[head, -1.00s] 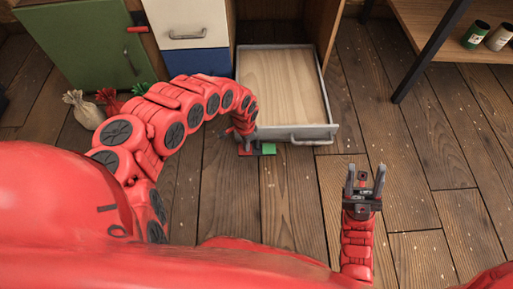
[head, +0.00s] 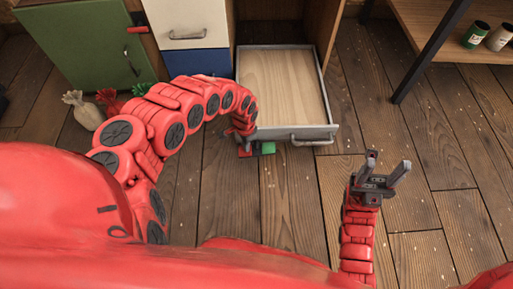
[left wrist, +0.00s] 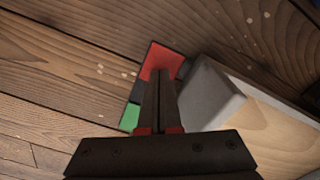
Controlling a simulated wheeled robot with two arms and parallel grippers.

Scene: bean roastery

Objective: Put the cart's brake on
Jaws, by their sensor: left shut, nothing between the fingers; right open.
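The cart (head: 283,85) is a low wooden bed with a grey rim and a bar handle at its front, standing partly inside a wooden bay. A pedal with a red part (left wrist: 160,60) and a green part (left wrist: 130,118) sits at its front left corner. The green part (head: 267,148) also shows in the head view. My left gripper (left wrist: 160,76) is shut and empty, its fingertips over the red part; I cannot tell whether they touch. In the head view my own arm mostly hides that gripper. My right gripper (head: 384,168) is open and empty above the floor.
A green cabinet (head: 80,45) and a white-and-blue drawer unit (head: 190,25) stand at the back left. Small sacks (head: 85,110) lie before the cabinet. A shelf with a dark leg (head: 432,55) holds cans (head: 477,35) at the right. The floor between is clear.

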